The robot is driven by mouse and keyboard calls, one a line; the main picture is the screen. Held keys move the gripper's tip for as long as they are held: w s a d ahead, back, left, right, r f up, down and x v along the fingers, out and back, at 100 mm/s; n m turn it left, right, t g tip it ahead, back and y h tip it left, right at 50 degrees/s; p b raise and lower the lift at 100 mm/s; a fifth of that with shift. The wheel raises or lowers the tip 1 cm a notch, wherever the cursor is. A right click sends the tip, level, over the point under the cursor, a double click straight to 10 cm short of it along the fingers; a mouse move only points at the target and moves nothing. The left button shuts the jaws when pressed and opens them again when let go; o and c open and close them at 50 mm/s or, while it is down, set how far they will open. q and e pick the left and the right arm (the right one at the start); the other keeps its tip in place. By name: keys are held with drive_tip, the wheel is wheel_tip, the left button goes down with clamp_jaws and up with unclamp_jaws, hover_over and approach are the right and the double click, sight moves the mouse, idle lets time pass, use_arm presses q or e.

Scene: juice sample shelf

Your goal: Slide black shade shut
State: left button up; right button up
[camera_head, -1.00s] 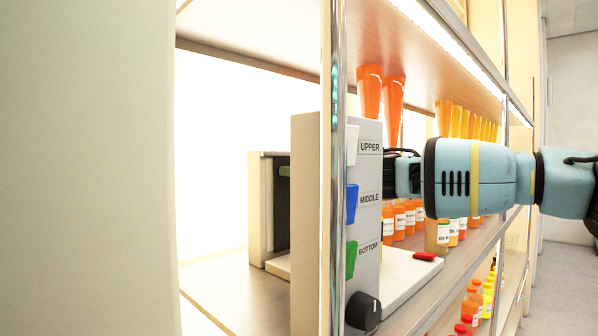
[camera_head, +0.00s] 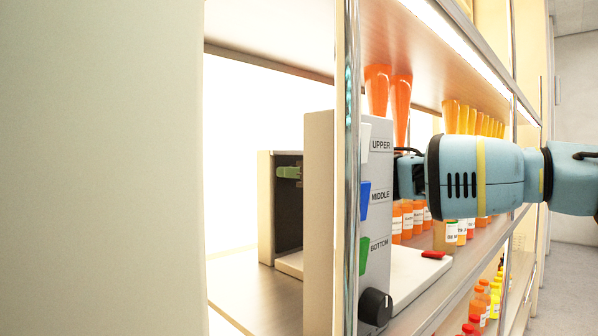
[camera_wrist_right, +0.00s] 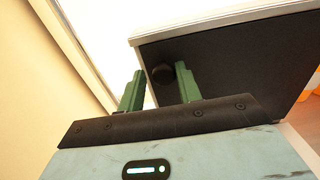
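The black shade (camera_head: 289,215) shows as a dark upright panel in the opening of a pale box-like device on the shelf. In the right wrist view the black shade (camera_wrist_right: 235,65) fills the upper right, with a round dark knob (camera_wrist_right: 165,75) near its left edge. My right gripper (camera_wrist_right: 160,86) has its green fingers apart, and the knob appears in the gap between them. Whether either finger touches the knob cannot be told. In the head view a green finger of my right gripper (camera_head: 289,172) shows before the dark panel. My left gripper is not in view.
The device's front panel (camera_head: 378,220) has coloured tabs labelled UPPER, MIDDLE and BOTTOM and a black dial (camera_head: 376,307). A metal post (camera_head: 346,180) stands in front. Orange bottles (camera_head: 408,220) and orange cones (camera_head: 378,90) are beside my right arm.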

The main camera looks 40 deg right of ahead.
drive_tip(key=shift+r, duration=0.15)
drive_tip(key=s, duration=0.7)
drive_tip(key=shift+s+d+p, duration=0.35)
drive_tip(key=shift+p, duration=0.1)
idle(0.7)
